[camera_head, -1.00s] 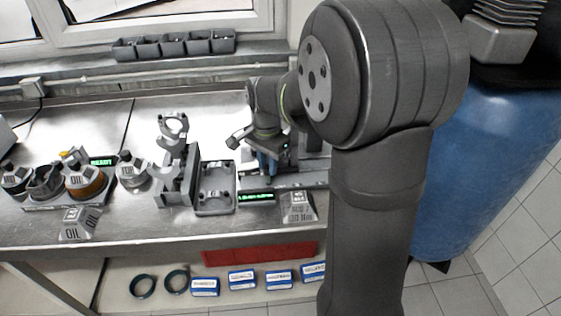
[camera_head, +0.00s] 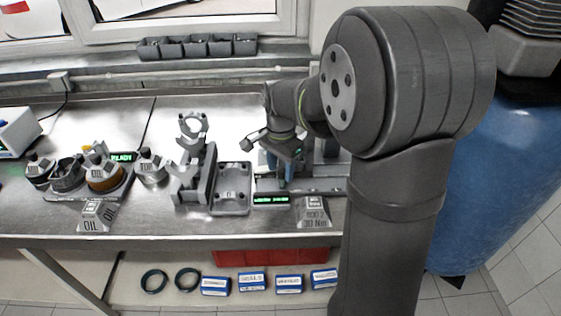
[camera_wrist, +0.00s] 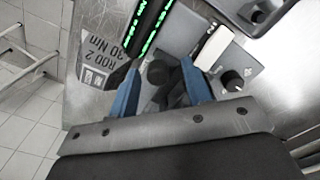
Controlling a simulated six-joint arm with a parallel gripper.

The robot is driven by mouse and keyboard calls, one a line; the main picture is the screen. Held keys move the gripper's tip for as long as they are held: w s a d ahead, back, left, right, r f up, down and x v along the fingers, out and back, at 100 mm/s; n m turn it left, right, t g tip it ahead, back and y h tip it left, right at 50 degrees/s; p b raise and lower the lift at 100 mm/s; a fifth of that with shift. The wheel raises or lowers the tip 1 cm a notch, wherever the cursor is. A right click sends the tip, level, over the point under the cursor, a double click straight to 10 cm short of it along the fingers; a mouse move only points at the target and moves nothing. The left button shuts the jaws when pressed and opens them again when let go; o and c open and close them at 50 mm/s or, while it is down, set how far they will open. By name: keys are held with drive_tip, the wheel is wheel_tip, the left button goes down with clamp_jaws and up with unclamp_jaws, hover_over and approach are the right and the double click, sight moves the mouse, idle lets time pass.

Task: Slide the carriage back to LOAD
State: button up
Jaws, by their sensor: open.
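My gripper (camera_head: 284,176) is low over the grey rail station (camera_head: 318,187) at the right part of the bench. In the wrist view its two blue fingers (camera_wrist: 160,68) are apart. A dark round knob (camera_wrist: 158,73) and other dark parts show between them; I cannot tell whether the fingers touch these. Which part is the carriage is not clear, since my arm and gripper hide much of the station. A white bar (camera_wrist: 214,47) and another dark knob (camera_wrist: 232,81) lie right of the fingers. LOAD lettering cannot be read.
A lit green display (camera_head: 271,199) and a grey sign block reading ROD 2, 30 Nm (camera_head: 314,212) stand at the front.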

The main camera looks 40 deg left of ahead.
wheel_tip(320, 180, up, 18)
drive_tip(key=shift+f, duration=0.25)
drive_tip(key=shift+f, duration=0.1)
idle(0.5)
wheel_tip(320, 180, down, 17)
drive_tip(key=shift+f, duration=0.2)
idle(0.4)
